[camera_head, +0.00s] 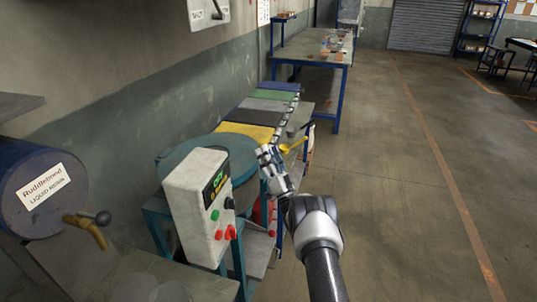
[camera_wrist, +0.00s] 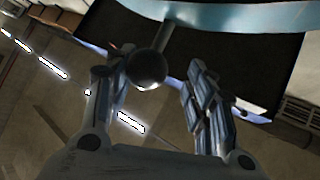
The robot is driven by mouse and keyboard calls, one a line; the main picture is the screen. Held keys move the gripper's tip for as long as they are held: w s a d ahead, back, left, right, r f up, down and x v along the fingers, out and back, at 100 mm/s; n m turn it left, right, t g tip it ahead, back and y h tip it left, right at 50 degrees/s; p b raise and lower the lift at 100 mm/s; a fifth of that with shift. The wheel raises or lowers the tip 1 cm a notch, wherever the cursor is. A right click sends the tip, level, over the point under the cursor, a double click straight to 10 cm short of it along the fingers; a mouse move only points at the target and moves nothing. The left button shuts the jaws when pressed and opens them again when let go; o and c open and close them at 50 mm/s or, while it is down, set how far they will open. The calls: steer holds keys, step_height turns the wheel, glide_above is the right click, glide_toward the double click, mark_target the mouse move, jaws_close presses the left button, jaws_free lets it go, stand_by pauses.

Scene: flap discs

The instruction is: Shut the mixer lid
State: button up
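The mixer shows in the head view as a teal round top (camera_head: 205,147) behind a pale control box (camera_head: 198,205) with a green display and buttons. I cannot tell how far the lid is open. In the wrist view a teal curved rim (camera_wrist: 240,17) crosses the top, and a rod with a dark ball knob (camera_wrist: 147,69) sticks out from it. My gripper (camera_head: 268,153) is at the right edge of the mixer top. Its fingers are open, one on each side of the ball knob, with visible gaps; contact is not clear.
Coloured sheets (camera_head: 262,115) lie on a bench beyond the mixer. A blue-legged table (camera_head: 310,50) stands further back.

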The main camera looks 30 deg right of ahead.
steer(key=shift+r, duration=0.45)
